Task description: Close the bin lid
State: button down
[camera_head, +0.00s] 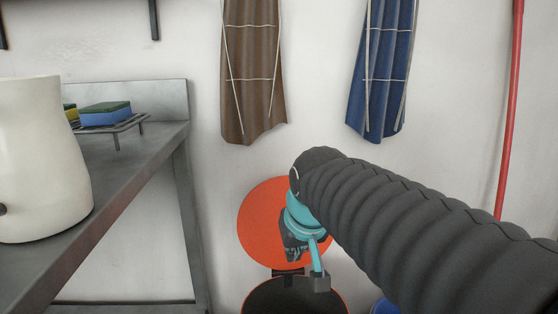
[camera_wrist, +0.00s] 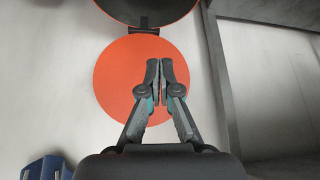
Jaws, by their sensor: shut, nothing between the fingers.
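The bin (camera_head: 290,296) has a dark inside and an orange rim at the bottom of the head view. Its round orange lid (camera_head: 258,222) stands open, upright behind the opening near the wall. In the wrist view the lid (camera_wrist: 112,80) shows as a full disc, with the bin (camera_wrist: 150,12) and a dark hinge above it. My gripper (camera_head: 317,284) is in front of the lid, at the bin's opening. In the wrist view my gripper (camera_wrist: 160,68) is shut and empty, its fingertips over the lid. I cannot tell whether it touches the lid.
A metal table (camera_head: 110,190) stands at left with a cream vessel (camera_head: 40,160) and a rack (camera_head: 118,127) holding sponges. Brown (camera_head: 253,70) and blue (camera_head: 383,70) aprons hang on the wall. A red pipe (camera_head: 509,110) runs down at right. A blue object (camera_wrist: 45,168) is low beside the bin.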

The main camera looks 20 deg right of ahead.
jog(key=w+d+r+p, duration=0.2)
jog(key=w+r, duration=0.2)
jog(key=w, duration=0.4)
jog(key=w+d+r+m+p, duration=0.1)
jog(key=w+d+r+p, duration=0.2)
jog(key=w, duration=0.5)
jog(key=w+d+r+p, duration=0.1)
jog(key=w+r+p, duration=0.1)
jog(key=w+r, duration=0.5)
jog(key=shift+h, duration=0.3)
jog(key=x, duration=1.1)
jog(key=shift+w+b, duration=0.35)
jog(key=shift+w, duration=0.05)
jog(key=shift+f, duration=0.1)
